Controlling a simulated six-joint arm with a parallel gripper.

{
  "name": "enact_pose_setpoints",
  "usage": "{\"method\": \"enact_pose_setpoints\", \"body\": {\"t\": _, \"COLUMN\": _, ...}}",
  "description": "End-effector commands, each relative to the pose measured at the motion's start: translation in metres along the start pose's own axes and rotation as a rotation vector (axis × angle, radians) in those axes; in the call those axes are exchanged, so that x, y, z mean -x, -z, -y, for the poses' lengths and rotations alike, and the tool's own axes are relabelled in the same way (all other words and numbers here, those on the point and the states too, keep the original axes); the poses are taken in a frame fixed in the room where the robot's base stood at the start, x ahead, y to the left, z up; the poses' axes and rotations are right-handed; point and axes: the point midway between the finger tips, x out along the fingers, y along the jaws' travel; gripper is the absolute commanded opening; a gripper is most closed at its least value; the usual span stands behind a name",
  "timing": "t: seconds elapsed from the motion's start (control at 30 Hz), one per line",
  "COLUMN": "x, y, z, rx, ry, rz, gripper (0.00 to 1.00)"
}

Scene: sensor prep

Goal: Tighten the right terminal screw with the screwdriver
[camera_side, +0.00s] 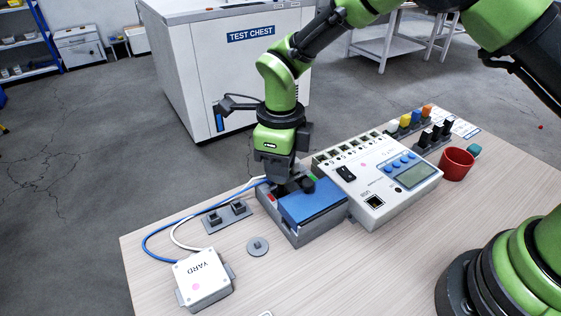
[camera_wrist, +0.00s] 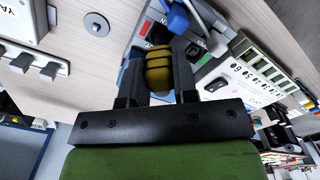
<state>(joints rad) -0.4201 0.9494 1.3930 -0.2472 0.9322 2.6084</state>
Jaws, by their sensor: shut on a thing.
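My gripper (camera_wrist: 158,56) is shut on the screwdriver (camera_wrist: 159,70), whose yellow handle with dark bands sits between the two black fingers in the wrist view. In the side view my gripper (camera_side: 287,182) is low over the back end of the grey terminal block (camera_side: 318,236), which has a blue top (camera_side: 308,205). Red and green marks show on the block by the gripper. The block's printed face (camera_wrist: 190,48) also shows beyond the handle in the wrist view. The screwdriver's tip and the right terminal screw are hidden, so contact between them cannot be told.
A white box marked YARD (camera_side: 205,279) has blue and white wires running to the block. A white meter (camera_side: 378,180) stands close on the block's right. A red cup (camera_side: 457,165) stands farther right. A grey disc (camera_side: 257,246) lies in front.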

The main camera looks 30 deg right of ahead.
Motion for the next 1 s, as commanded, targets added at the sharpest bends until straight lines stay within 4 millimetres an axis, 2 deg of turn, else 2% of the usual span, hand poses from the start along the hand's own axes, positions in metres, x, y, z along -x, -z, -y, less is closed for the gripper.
{"method": "enact_pose_setpoints", "body": {"t": 0.17, "x": -0.0003, "y": 0.0, "z": -0.0002, "rx": -0.171, "ry": -0.001, "rz": 0.0, "gripper": 0.03}}
{"method": "enact_pose_setpoints", "body": {"t": 0.4, "x": -0.0003, "y": 0.0, "z": -0.0003, "rx": -0.186, "ry": -0.001, "rz": -0.001, "gripper": 0.03}}
{"method": "enact_pose_setpoints", "body": {"t": 0.43, "x": -0.0003, "y": 0.0, "z": -0.0003, "rx": -0.186, "ry": -0.001, "rz": -0.001, "gripper": 0.32}}
{"method": "enact_pose_setpoints", "body": {"t": 0.53, "x": -0.0003, "y": 0.0, "z": -0.0003, "rx": -0.185, "ry": -0.001, "rz": -0.001, "gripper": 0.55}}
{"method": "enact_pose_setpoints", "body": {"t": 0.73, "x": -0.0002, "y": 0.0, "z": -0.0002, "rx": -0.184, "ry": -0.001, "rz": 0.0, "gripper": 0.57}}
{"method": "enact_pose_setpoints", "body": {"t": 0.8, "x": -0.0003, "y": 0.0001, "z": -0.0002, "rx": -0.184, "ry": -0.001, "rz": -0.001, "gripper": 0.7}}
{"method": "enact_pose_setpoints", "body": {"t": 1.0, "x": -0.0002, "y": 0.0001, "z": -0.0001, "rx": -0.184, "ry": 0.0, "rz": -0.001, "gripper": 0.7}}
